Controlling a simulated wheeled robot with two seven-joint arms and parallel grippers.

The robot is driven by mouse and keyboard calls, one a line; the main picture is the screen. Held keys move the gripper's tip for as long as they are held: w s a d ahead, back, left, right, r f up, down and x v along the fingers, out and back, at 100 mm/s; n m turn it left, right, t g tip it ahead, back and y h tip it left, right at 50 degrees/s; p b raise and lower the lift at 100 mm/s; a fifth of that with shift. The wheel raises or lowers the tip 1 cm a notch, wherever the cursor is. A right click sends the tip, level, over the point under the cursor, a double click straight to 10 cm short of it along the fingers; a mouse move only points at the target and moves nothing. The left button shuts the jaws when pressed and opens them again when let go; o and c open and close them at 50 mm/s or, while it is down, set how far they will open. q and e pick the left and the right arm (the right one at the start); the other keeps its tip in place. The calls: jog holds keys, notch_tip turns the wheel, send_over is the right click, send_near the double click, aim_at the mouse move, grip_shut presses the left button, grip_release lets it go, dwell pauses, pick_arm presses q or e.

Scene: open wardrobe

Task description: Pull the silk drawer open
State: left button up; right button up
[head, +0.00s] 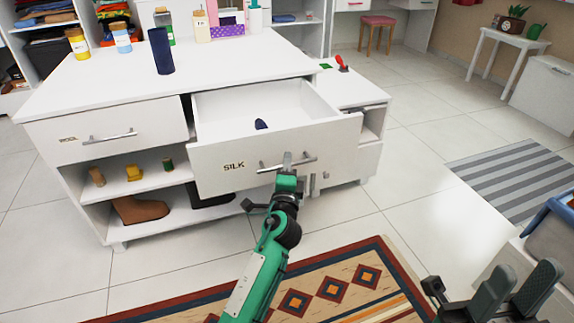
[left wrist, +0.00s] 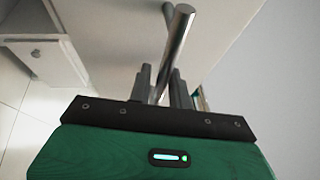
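The silk drawer (head: 222,153), white with "SILK" on its front, is pulled out of the white cabinet, and its inside shows from above. A dark blue item (head: 261,124) lies inside. Its metal bar handle (head: 305,159) also shows in the left wrist view (left wrist: 178,38), running between the fingers. My left gripper (head: 288,160) is at the middle of this handle. In the left wrist view its fingers (left wrist: 161,90) are close on both sides of the bar, shut on it. My right gripper (head: 521,287) is open and empty at the lower right, away from the drawer.
The wool drawer (head: 105,130) beside it is shut. Shelves below hold spools and a brown boot (head: 140,210). A dark blue cylinder (head: 161,51) and jars stand on the cabinet top. A patterned rug (head: 330,289) lies on the floor in front.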

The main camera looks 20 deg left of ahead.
pick_arm(q)
jog(key=v, duration=1.4)
jog(key=shift+d, duration=0.1)
